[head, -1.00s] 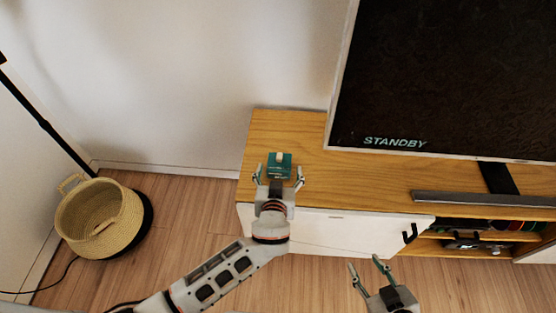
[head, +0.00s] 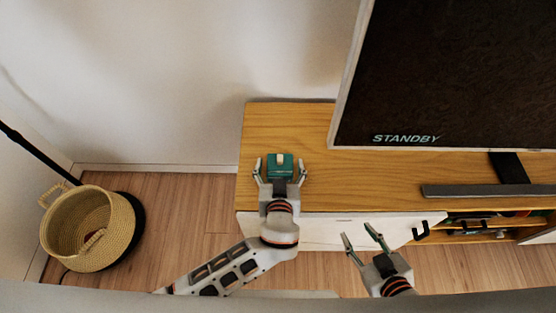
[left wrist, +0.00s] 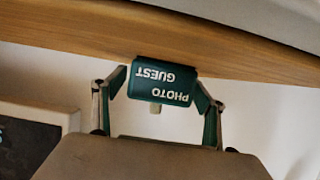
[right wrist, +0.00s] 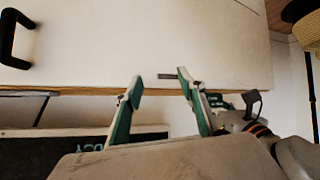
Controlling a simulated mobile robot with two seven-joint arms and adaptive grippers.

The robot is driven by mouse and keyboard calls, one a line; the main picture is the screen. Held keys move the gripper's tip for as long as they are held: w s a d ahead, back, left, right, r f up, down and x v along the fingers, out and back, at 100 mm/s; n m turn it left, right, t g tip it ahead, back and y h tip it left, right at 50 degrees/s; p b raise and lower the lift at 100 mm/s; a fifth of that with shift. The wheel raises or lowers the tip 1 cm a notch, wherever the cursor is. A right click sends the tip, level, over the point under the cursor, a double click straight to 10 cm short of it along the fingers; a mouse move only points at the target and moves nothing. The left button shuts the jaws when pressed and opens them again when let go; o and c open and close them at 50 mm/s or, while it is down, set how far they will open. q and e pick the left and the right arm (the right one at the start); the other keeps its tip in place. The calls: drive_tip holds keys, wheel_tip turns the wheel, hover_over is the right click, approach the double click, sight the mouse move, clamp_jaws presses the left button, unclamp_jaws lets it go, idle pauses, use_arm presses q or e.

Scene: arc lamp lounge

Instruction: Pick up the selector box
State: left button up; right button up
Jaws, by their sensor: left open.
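The selector box (head: 280,165) is a small teal box with a pale knob on top. It sits on the left end of the wooden TV console. My left gripper (head: 279,172) is open, with its fingers on either side of the box. In the left wrist view the box (left wrist: 163,80) shows the upside-down words "PHOTO" and "GUEST" between the two fingertips; I cannot tell whether they touch it. My right gripper (head: 361,240) is open and empty in front of the console's white door. It also shows open in the right wrist view (right wrist: 160,80).
The console (head: 400,185) carries a large screen (head: 450,80) reading "STANDBY" and a grey bar (head: 470,190). A woven basket (head: 85,230) stands on the floor at left. The console top right of the box is clear.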

use_arm(q)
drive_tip(key=shift+s, duration=0.1)
drive_tip(key=c, duration=1.5)
use_arm(e)
drive_tip(key=shift+s+d+f, duration=0.1)
drive_tip(key=shift+s+f, duration=0.05)
drive_tip(key=shift+s, duration=0.2)
use_arm(q)
drive_tip(key=shift+r, duration=0.15)
